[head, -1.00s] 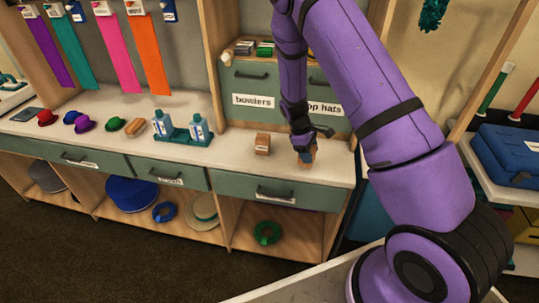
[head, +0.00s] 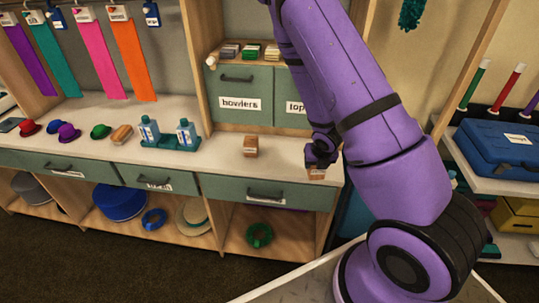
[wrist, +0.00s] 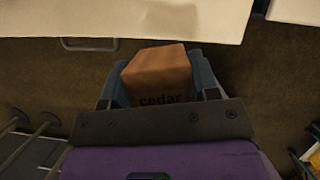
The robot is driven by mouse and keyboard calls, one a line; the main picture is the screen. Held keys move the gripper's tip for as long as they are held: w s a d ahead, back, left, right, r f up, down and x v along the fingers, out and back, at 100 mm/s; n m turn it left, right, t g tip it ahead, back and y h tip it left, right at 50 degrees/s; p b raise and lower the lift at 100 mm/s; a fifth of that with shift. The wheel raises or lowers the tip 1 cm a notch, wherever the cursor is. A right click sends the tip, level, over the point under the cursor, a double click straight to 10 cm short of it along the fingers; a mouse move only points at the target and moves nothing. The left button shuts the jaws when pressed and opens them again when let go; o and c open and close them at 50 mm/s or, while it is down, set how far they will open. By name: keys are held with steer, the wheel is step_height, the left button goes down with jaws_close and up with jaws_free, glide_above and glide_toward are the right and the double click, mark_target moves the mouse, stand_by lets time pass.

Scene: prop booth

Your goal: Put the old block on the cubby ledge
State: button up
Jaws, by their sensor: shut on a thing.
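My gripper (head: 318,164) is shut on a small brown wooden block (head: 316,174). In the wrist view the block (wrist: 158,72) sits between the two jaws and its near face reads "cedar". The gripper holds it at the front right of the white counter (head: 225,162), and the wrist view shows dark floor around it, with the counter edge beyond. A second brown block (head: 250,146) stands on the counter to the left, apart from the gripper; its label is too small to read. I cannot tell for sure which surface is the cubby ledge.
Above the drawers marked "bowlers" (head: 240,103), a wooden shelf holds small stacks. Open cubbies below the counter hold hats and a green ring (head: 259,235). A teal tray with bottles (head: 170,142) stands left. A blue case (head: 510,150) lies on the right shelf.

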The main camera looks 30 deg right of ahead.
steer(key=shift+s+a+r+n+y, duration=0.25)
steer(key=shift+s+n+y, duration=0.2)
steer(key=shift+n, duration=0.45)
steer(key=shift+w, duration=0.1)
steer(key=w+d, duration=0.1)
steer(key=w, duration=0.4)
steer(key=w+d+f, duration=0.1)
steer(key=w, duration=0.4)
steer(key=w+d, duration=0.1)
steer(key=w, duration=0.4)
steer(key=shift+w+d+f, duration=0.1)
steer(key=shift+d+f, duration=0.15)
steer(key=shift+f, duration=1.75)
steer(key=shift+f, duration=0.15)
steer(key=o, duration=1)
steer(key=shift+c, duration=0.2)
